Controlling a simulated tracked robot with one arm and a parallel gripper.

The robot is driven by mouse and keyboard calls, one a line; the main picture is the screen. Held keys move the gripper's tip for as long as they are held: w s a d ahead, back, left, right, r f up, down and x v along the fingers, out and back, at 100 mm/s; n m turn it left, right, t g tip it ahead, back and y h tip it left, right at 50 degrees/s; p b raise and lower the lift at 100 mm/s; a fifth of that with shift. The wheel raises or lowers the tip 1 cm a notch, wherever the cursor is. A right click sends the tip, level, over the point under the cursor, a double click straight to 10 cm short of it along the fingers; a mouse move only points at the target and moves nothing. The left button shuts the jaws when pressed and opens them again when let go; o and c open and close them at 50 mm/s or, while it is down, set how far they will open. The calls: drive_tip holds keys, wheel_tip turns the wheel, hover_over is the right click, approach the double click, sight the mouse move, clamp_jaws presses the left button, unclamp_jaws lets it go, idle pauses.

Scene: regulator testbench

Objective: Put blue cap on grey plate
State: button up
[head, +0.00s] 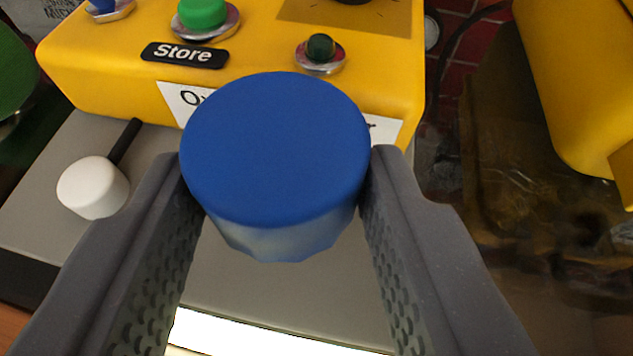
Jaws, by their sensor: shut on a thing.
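The blue cap (276,150) is a round disc with a flat blue top and a paler, faceted lower edge. My gripper (277,180) is shut on it, with one grey finger on each side. The cap is in the middle of the head view and covers part of a white label on the yellow box. A grey flat surface (245,285) lies below and behind the cap; I cannot tell for sure that it is the grey plate. The gap between cap and surface is hard to judge.
A yellow control box (110,62) with a green button (202,14), a dark green lamp (321,48) and a "Store" label stands at the back. A white knob (93,187) on a black stem is at left. Another yellow body (580,80) is at right.

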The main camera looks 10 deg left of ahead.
sight(293, 295)
drive_tip(key=shift+f+b, duration=0.55)
drive_tip(key=shift+f, duration=1.1)
drive_tip(key=shift+f, duration=0.1)
drive_tip(key=o, duration=0.9)
drive_tip(key=shift+o, duration=0.2)
drive_tip(key=p+v, duration=0.1)
drive_tip(key=v, duration=1.1)
drive_tip(key=shift+p, duration=0.3)
